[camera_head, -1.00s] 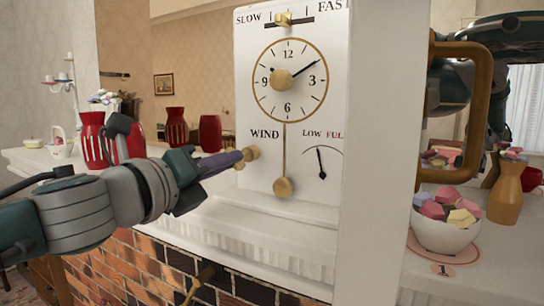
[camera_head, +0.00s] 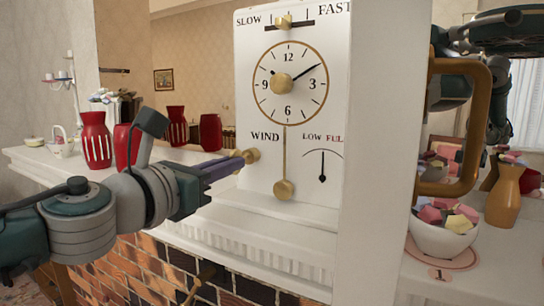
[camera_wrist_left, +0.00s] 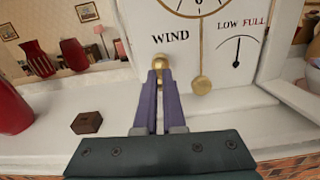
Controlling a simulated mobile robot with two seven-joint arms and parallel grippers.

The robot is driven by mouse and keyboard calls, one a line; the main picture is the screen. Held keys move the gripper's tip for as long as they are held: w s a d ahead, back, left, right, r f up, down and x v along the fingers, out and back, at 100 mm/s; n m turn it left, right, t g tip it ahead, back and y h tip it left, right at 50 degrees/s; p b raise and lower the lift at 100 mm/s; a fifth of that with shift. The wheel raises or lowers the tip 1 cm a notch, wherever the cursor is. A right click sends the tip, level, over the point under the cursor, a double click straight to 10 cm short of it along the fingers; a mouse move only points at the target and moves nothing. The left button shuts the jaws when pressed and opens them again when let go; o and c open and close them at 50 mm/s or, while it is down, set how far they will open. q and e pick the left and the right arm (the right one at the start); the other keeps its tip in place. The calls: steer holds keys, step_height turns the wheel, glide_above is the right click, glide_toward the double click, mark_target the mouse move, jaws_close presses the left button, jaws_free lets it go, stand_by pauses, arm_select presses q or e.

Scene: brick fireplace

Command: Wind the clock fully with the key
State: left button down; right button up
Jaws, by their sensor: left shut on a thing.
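The white clock panel (camera_head: 330,95) stands on the mantel with a round dial, a hanging brass pendulum (camera_head: 284,190) and a LOW–FULL gauge (camera_head: 322,165). The gauge needle points about straight up, midway between LOW and FULL. A brass key knob (camera_head: 251,155) sticks out below the word WIND; it also shows in the left wrist view (camera_wrist_left: 161,62). My left gripper (camera_head: 237,162) reaches in from the left, and its purple fingers (camera_wrist_left: 160,78) are shut on the knob. My right arm shows at the upper right, but its fingertips are not visible.
Red vases (camera_head: 97,140) stand on the mantel (camera_head: 50,163) at left. A bowl of sweets (camera_head: 445,235) and an orange vase (camera_head: 505,197) stand at right. A tan handle-shaped frame (camera_head: 480,110) is beside the clock's side panel.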

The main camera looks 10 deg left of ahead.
arm_select(q)
steer(key=shift+r+m+p, duration=0.15)
steer(key=shift+m+p, duration=0.2)
steer(key=shift+m, duration=2.05)
steer(key=c, duration=1.3)
jaws_free()
steer(key=shift+w, duration=0.1)
steer(key=o, duration=0.9)
steer(key=shift+c, duration=0.2)
